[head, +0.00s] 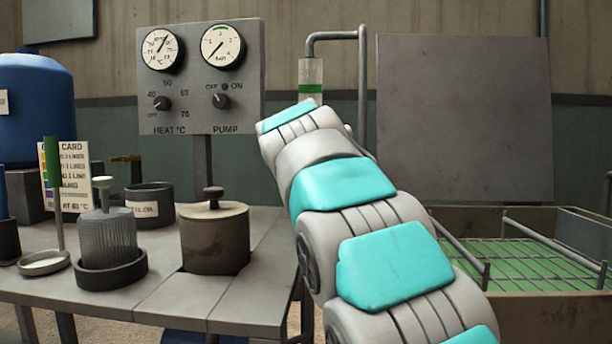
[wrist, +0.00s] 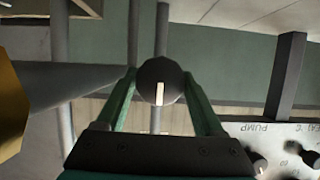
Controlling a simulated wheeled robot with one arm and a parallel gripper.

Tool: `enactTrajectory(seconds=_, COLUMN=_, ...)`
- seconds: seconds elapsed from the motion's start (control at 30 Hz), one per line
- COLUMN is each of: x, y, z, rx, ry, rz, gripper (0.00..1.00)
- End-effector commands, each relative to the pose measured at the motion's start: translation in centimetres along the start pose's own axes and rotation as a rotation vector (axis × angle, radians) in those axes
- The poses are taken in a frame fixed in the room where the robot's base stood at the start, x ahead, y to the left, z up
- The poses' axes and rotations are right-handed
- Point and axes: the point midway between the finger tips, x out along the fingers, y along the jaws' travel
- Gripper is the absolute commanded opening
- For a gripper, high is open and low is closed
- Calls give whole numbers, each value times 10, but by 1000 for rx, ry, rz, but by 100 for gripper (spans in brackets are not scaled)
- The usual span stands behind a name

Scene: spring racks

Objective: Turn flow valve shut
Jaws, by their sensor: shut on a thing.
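In the wrist view, a round dark knob (wrist: 157,72) with a pale pointer mark sits between the fingertips of my gripper (wrist: 160,84). The green fingers are closed on its two sides. The pale mark points toward the palm, down in the picture. The knob appears to be the flow valve's handle. In the head view, my arm hides the gripper and the knob. A clear sight tube (head: 311,72) with a green band stands just beyond the arm, beside a bent grey pipe (head: 335,36).
A panel (head: 205,115) with two gauges and the HEAT and PUMP knobs stands left of my arm. A green-bottomed rack tank (head: 525,262) lies right.

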Motion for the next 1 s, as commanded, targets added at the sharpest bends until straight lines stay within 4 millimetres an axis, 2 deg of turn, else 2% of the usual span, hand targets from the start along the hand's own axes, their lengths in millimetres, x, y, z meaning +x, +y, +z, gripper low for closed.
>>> enactTrajectory(seconds=0.17, x=0, y=-1, z=1, rx=0, ry=-2, rz=0, gripper=14)
enactTrajectory(seconds=0.2, x=0, y=-1, z=1, rx=0, ry=-2, rz=0, gripper=74)
enactTrajectory(seconds=0.4, x=0, y=0, z=0, rx=-1, ry=-1, rz=0, gripper=96)
enactTrajectory(seconds=0.77, x=0, y=2, z=0, rx=0, ry=0, rz=3, gripper=96)
enactTrajectory(seconds=1.0, x=-9, y=6, z=-2, rx=0, ry=1, rz=4, gripper=96)
